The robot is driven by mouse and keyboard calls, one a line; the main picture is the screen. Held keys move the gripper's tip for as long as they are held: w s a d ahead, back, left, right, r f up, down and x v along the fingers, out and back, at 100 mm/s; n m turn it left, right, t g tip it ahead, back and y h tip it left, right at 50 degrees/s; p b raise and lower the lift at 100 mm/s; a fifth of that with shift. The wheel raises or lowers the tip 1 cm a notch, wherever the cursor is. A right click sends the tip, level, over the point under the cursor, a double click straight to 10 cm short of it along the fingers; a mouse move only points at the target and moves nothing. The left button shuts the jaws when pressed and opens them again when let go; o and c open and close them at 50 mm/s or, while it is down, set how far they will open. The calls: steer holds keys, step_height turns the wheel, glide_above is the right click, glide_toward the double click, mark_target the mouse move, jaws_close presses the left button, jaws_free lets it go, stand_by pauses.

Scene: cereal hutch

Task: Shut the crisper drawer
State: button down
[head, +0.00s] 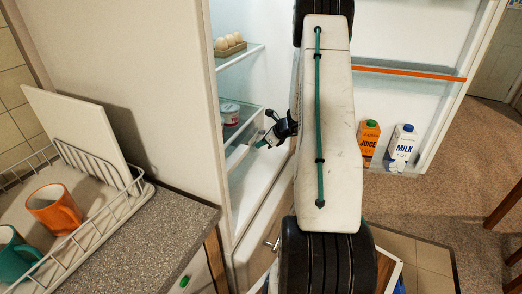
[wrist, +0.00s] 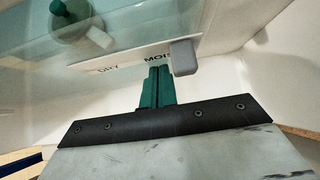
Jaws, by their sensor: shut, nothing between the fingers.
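The open fridge shows in the head view. A clear panel with a pale strip marked "DRY" and "MOI…" (wrist: 125,62) and a grey slider knob (wrist: 184,57) fills the upper left of the wrist view; I take it to be the front of the crisper drawer. My gripper (wrist: 160,72) is shut and empty, its green fingertips right at the strip, just left of the knob. I cannot tell if they touch. In the head view my gripper (head: 265,141) is inside the fridge by the lower shelf. My arm hides much of the interior, so how far the drawer stands out is unclear.
Eggs (head: 229,43) sit on the upper shelf and a tub (head: 230,113) below. The open door holds a juice carton (head: 368,138) and a milk carton (head: 402,143) at right. A counter (head: 165,225) with a dish rack (head: 108,222) stands at left.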

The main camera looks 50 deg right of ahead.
steer(key=shift+w+a, duration=0.15)
steer(key=shift+w, duration=0.5)
steer(key=shift+w+a, duration=0.15)
steer(key=shift+w, duration=0.6)
steer(key=shift+w+a+r, duration=0.15)
steer(key=shift+a, duration=0.05)
glide_toward(255, 140)
steer(key=s+d, duration=0.2)
steer(key=s, duration=0.2)
steer(key=shift+s+a+f, duration=0.1)
steer(key=shift+a+f, duration=0.15)
steer(key=shift+f, duration=0.2)
